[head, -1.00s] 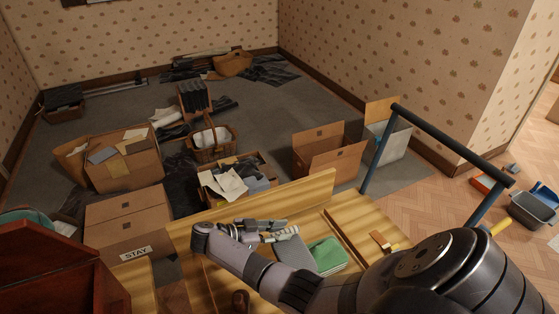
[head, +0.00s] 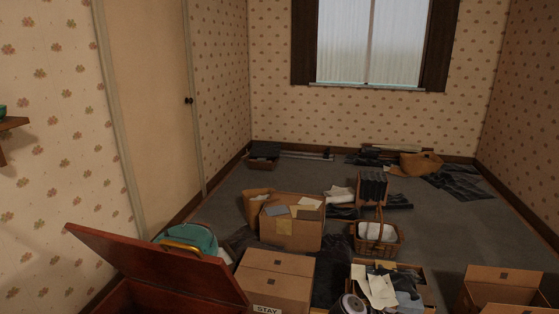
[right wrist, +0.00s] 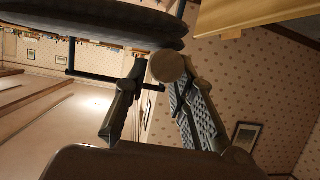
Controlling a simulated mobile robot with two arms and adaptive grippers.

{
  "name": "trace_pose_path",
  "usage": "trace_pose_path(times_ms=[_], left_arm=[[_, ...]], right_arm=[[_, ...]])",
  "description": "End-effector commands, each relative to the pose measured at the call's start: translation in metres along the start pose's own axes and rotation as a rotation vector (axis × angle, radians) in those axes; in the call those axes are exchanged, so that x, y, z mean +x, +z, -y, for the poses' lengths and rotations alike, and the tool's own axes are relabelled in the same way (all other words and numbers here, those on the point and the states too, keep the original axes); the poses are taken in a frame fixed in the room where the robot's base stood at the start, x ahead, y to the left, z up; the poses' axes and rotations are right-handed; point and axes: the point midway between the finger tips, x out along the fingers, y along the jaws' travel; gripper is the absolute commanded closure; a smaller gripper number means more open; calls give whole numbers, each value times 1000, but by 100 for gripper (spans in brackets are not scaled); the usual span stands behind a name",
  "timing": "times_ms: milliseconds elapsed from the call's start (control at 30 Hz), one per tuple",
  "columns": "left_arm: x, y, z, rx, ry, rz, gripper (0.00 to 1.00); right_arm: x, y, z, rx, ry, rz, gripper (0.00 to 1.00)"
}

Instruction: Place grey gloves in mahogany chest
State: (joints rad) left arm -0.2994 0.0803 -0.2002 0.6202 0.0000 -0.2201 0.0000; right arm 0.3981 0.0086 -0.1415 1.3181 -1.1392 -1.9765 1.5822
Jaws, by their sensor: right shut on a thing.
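The mahogany chest (head: 165,262) is at the bottom left of the head view. Its reddish-brown lid is raised and tilted, and the picture's lower edge cuts off most of the box, so its inside is mostly hidden. My left gripper is not in view.
A closed carton (head: 275,282) marked STAY stands right of the chest, with a teal bag (head: 188,241) behind the lid. Open cartons (head: 290,232) and a wicker basket (head: 376,240) fill the floor beyond. A door (head: 150,110) is at the left.

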Motion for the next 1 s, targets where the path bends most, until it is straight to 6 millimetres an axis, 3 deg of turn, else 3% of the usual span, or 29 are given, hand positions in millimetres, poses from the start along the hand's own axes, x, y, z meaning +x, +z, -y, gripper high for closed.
trace_pose_path(times_ms=[200,500,733,1000], left_arm=[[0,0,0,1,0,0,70],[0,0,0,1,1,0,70],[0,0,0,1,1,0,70],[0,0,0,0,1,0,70]], right_arm=[[-44,-23,35,-132,-341,-4,100],[-117,-62,56,-326,-813,-3,100],[-185,-103,50,-474,-1188,-4,100],[-252,-146,20,-618,-1532,-6,100]])
